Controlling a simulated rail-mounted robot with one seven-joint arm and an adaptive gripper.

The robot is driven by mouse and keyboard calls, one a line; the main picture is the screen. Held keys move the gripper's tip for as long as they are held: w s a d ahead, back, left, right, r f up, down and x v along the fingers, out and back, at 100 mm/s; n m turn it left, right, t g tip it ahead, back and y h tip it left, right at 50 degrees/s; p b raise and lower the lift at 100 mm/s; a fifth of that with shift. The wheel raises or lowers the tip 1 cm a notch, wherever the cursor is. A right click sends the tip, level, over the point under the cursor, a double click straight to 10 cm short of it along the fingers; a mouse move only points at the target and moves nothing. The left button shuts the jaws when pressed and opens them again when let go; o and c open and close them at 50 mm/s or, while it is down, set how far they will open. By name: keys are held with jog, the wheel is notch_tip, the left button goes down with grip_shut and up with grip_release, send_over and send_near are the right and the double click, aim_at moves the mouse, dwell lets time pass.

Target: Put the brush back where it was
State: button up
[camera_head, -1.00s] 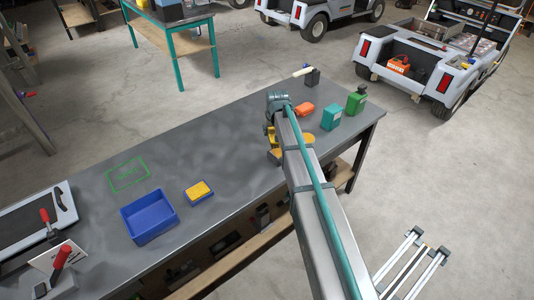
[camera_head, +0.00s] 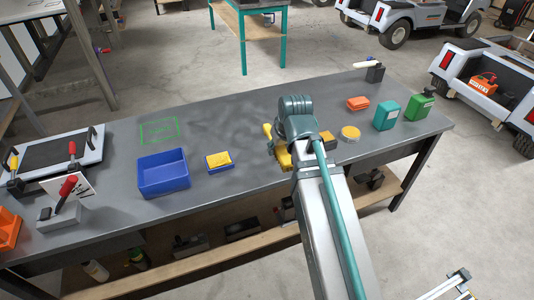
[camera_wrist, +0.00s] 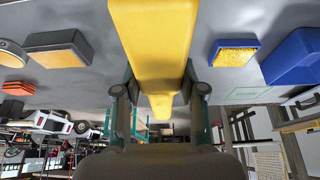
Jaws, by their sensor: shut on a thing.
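My gripper (camera_wrist: 158,105) is shut on a yellow thing that I take to be the brush (camera_wrist: 155,45). In the wrist view it fills the top middle, wide at the top and narrowing between the fingers. In the head view the yellow brush (camera_head: 283,156) shows at the left of my wrist, above the grey bench (camera_head: 235,115). My wrist and arm hide the fingers and part of the brush there. I cannot tell the gap between brush and bench. A green outline (camera_head: 158,130) marks an empty patch at the bench's back left.
Left of my gripper stand a blue tray with a yellow sponge (camera_head: 219,161) and a blue bin (camera_head: 164,174). To the right are a round yellow-topped tin (camera_head: 350,133), an orange block (camera_head: 358,103), a teal container (camera_head: 386,115) and a green can (camera_head: 419,105). The middle back is clear.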

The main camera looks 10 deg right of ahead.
jog(key=w+f, duration=0.2)
jog(key=w, duration=0.2)
jog(key=w+d+f+p, duration=0.1)
jog(key=w+f, duration=0.2)
jog(key=w, duration=0.1)
jog(key=w+d+f+p, duration=0.1)
jog(key=w+f, duration=0.2)
jog(key=w, duration=0.1)
jog(key=shift+w+f, duration=0.1)
jog(key=shift+w, duration=0.05)
jog(key=shift+w+f, duration=0.65)
jog(key=shift+f, duration=0.2)
jog(key=shift+f+p, duration=0.5)
jog(key=shift+f, duration=1.1)
jog(key=shift+f, duration=0.15)
jog(key=o, duration=1.1)
jog(key=b+v, duration=0.1)
jog(key=v, duration=1.1)
jog(key=shift+d, duration=0.1)
